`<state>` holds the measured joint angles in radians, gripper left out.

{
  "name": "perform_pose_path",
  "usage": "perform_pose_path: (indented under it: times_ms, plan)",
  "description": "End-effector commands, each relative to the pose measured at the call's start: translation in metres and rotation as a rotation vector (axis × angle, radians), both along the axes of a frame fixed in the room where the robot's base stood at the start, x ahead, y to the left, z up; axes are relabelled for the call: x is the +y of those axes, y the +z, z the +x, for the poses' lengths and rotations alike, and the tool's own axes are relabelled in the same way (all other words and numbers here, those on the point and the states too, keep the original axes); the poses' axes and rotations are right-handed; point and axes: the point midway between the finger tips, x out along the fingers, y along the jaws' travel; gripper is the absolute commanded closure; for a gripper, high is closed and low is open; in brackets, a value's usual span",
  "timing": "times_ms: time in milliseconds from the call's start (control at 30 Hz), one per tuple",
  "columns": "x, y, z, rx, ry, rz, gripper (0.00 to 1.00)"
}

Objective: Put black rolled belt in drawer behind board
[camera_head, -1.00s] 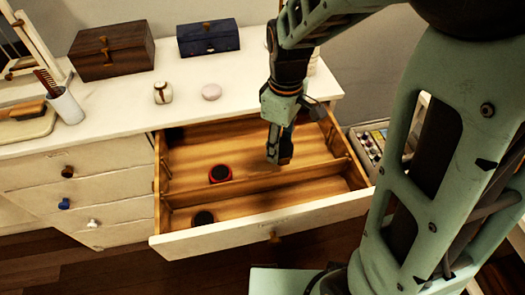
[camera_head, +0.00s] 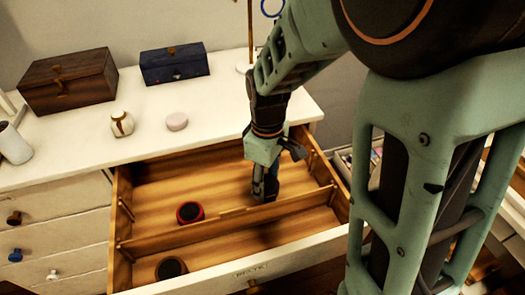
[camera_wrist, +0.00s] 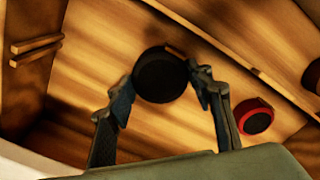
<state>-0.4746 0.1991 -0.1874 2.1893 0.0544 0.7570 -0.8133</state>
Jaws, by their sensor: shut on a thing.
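The black rolled belt (camera_wrist: 160,73) is between the fingertips of my gripper (camera_wrist: 161,84) in the wrist view. In the head view my gripper (camera_head: 265,189) reaches down into the open drawer (camera_head: 285,255), behind its dividing board (camera_head: 228,218), toward the right. The belt shows there only as a dark patch at the fingers. I cannot tell whether it touches the drawer floor. A red-edged dark roll (camera_head: 190,212) lies in the same rear compartment, to the left; it also shows in the wrist view (camera_wrist: 255,116).
Another dark roll (camera_head: 171,268) lies in the front compartment. On the dresser top (camera_head: 215,110) are a brown box (camera_head: 68,82), a blue box (camera_head: 174,63), a small jar (camera_head: 122,124) and a pink round item (camera_head: 177,121). The rear compartment has free floor around my gripper.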

Motion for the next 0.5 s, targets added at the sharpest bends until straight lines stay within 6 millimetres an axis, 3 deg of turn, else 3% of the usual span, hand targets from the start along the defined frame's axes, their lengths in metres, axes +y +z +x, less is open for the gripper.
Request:
perform_pose_path:
  times_ms: [200,500]
  plan:
    - [0.000,-0.032,-0.001,0.003,0.001,-0.001,0.81]
    - [0.000,-0.034,0.000,-0.001,0.000,0.000,0.81]
